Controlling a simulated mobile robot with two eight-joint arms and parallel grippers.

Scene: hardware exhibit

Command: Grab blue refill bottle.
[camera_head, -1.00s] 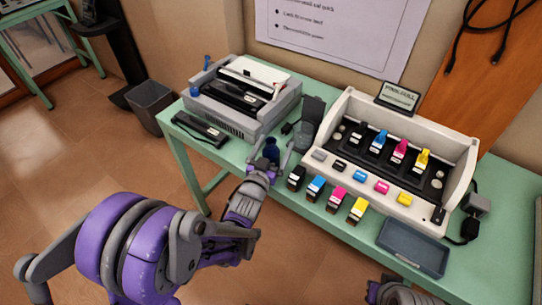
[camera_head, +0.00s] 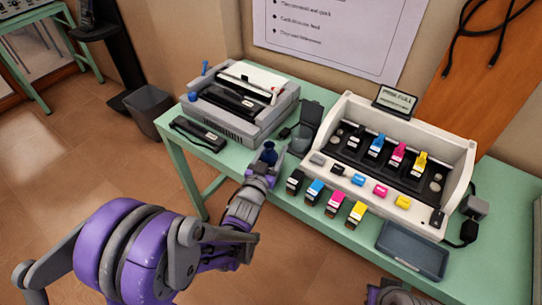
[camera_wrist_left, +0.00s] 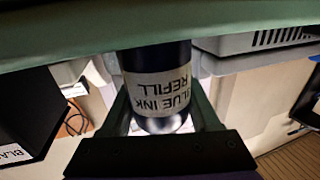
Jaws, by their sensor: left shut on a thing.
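The blue refill bottle (camera_head: 269,153) is a small dark blue bottle near the front edge of the green table, left of the ink bottles. My left gripper (camera_head: 264,168) is shut on it. In the left wrist view the bottle (camera_wrist_left: 158,85) sits between the two fingers (camera_wrist_left: 160,115), and its label reads upside down as blue ink refill. I cannot tell whether the bottle still touches the table. My right gripper is not in view; only part of an arm shows at the bottom right of the head view.
A grey printer (camera_head: 240,104) stands behind, left of the bottle. Black, cyan, magenta and yellow small bottles (camera_head: 334,204) stand in front of a white refill station (camera_head: 455,160). An empty grey tray (camera_head: 412,250) lies at right.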

